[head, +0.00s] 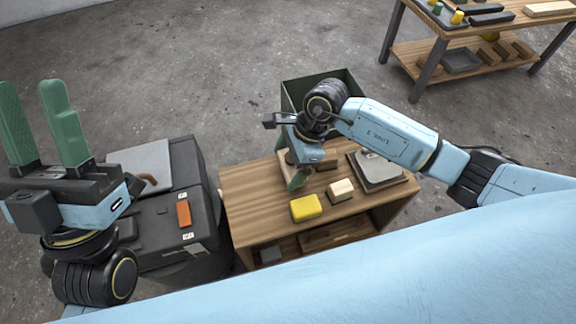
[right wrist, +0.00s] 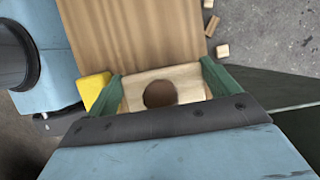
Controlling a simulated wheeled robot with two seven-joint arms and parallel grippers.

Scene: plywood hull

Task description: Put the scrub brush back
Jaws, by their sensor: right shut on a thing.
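My right gripper (head: 290,172) is low over the back left part of the small wooden table. In the right wrist view its green fingers (right wrist: 160,88) are shut on a pale wooden block with a round brown part on top (right wrist: 160,93). This looks like the scrub brush, though its underside is hidden. In the head view the gripper mostly covers it. I cannot tell whether it touches the table. My left gripper (head: 42,125) is open and empty at the left, fingers up, away from the table.
On the table (head: 250,190) are a yellow sponge (head: 306,208), a cream block (head: 341,190) and a grey tray (head: 383,181). A dark green bin (head: 346,77) stands behind it. A dark case (head: 150,220) is at the left. A workbench (head: 440,48) stands at the back right.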

